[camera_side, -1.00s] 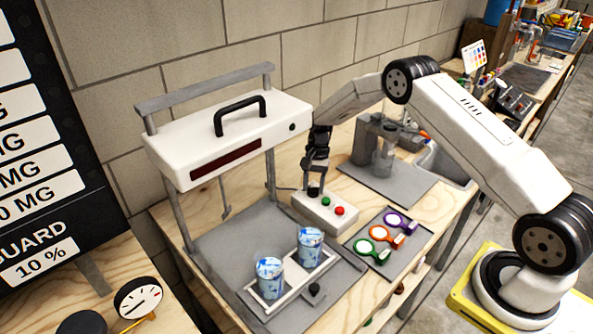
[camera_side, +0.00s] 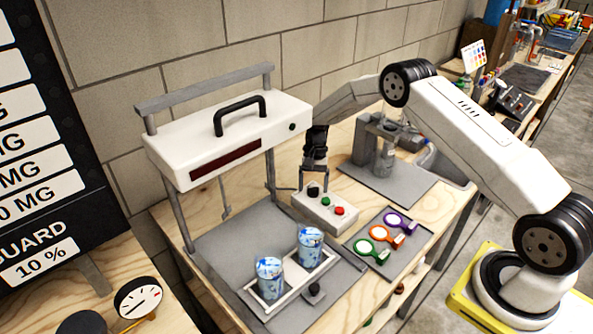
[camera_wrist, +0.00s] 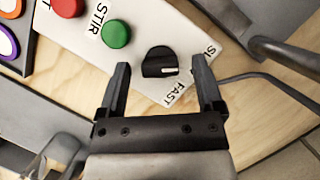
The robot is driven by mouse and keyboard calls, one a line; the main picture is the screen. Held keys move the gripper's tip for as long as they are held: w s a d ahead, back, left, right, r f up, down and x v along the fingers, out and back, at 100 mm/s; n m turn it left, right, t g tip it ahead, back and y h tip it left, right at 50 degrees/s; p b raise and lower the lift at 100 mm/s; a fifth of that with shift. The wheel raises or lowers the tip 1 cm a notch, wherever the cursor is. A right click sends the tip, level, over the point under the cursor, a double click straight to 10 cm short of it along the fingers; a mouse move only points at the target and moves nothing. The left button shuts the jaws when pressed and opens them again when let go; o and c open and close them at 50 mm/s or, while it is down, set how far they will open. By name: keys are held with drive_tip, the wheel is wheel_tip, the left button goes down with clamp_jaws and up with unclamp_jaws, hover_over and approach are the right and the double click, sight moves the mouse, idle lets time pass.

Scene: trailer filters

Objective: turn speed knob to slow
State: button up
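The white control box (camera_side: 338,222) stands on the bench beside the mixer frame. In the wrist view its black speed knob (camera_wrist: 157,58) lies between my fingertips, with a short white mark toward its right side. The label FAST (camera_wrist: 181,91) is below right of the knob, and a partly cut-off label starting with S (camera_wrist: 211,50) is to its right. My gripper (camera_wrist: 162,65) is open, with one finger on each side of the knob and visible space between. Contact and height above the box cannot be told. In the side view my gripper (camera_side: 313,188) is over the knob end.
A green button (camera_wrist: 116,34) and a red button (camera_wrist: 68,6) sit on the same box. The mixer frame's post (camera_side: 271,175) stands close at left. Coloured ring-shaped tools lie on a dark mat (camera_side: 411,249). Two patterned cups stand in a tray (camera_side: 292,292).

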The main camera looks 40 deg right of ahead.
drive_tip(key=v, duration=0.7)
drive_tip(key=shift+r, duration=0.35)
drive_tip(key=shift+d+r, duration=0.1)
drive_tip(key=shift+r, duration=0.05)
idle(0.4)
drive_tip(key=s+a+r+n+t+h, duration=0.1)
drive_tip(key=s+a+r+n, duration=0.1)
drive_tip(key=s, duration=0.6)
drive_tip(key=s+a+r+n+t+h, duration=0.1)
drive_tip(key=s+a+r+n+t, duration=0.1)
drive_tip(key=s, duration=0.7)
drive_tip(key=s+a+r+n+t+h, duration=0.1)
drive_tip(key=s+a+r+n, duration=0.3)
drive_tip(key=s, duration=0.4)
drive_tip(key=shift+s+a+n+t, duration=0.25)
drive_tip(key=shift+a+n+t, duration=0.45)
drive_tip(key=shift+a+n, duration=0.3)
drive_tip(key=shift+r, duration=0.1)
drive_tip(key=shift+c, duration=0.2)
